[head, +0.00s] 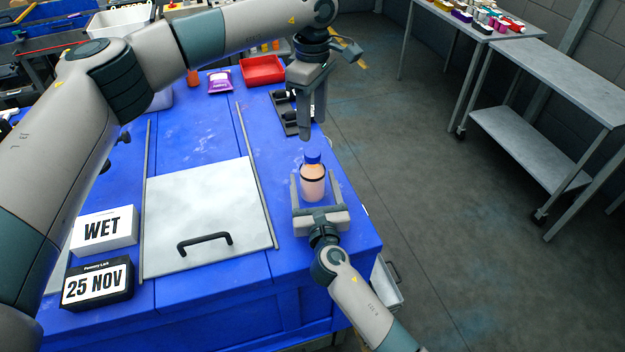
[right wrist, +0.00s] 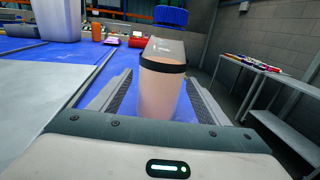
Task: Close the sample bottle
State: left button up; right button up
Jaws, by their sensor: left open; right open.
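The sample bottle (head: 313,188) stands upright near the right edge of the blue table, with pinkish contents and a dark band. My right gripper (head: 312,176) is open, with one finger on each side of the bottle and gaps showing. In the right wrist view the bottle (right wrist: 160,98) stands between the open fingers, with the blue cap (right wrist: 171,16) above. My left gripper (head: 312,122) is open and empty, pointing down above the cap.
A metal plate (head: 200,205) with a black handle lies left of the bottle. A dark holder (head: 283,115), red tray (head: 262,70) and purple packet (head: 220,82) are farther back. Open floor lies to the right.

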jog(key=shift+w+a, duration=0.2)
jog(key=shift+w, duration=1)
jog(key=shift+w+a, duration=0.15)
jog(key=shift+w, duration=1.05)
grip_shut()
pick_arm(q)
jog(key=shift+n, duration=0.3)
jog(key=n, duration=0.5)
jog(key=shift+n, duration=0.3)
jog(key=n, duration=0.7)
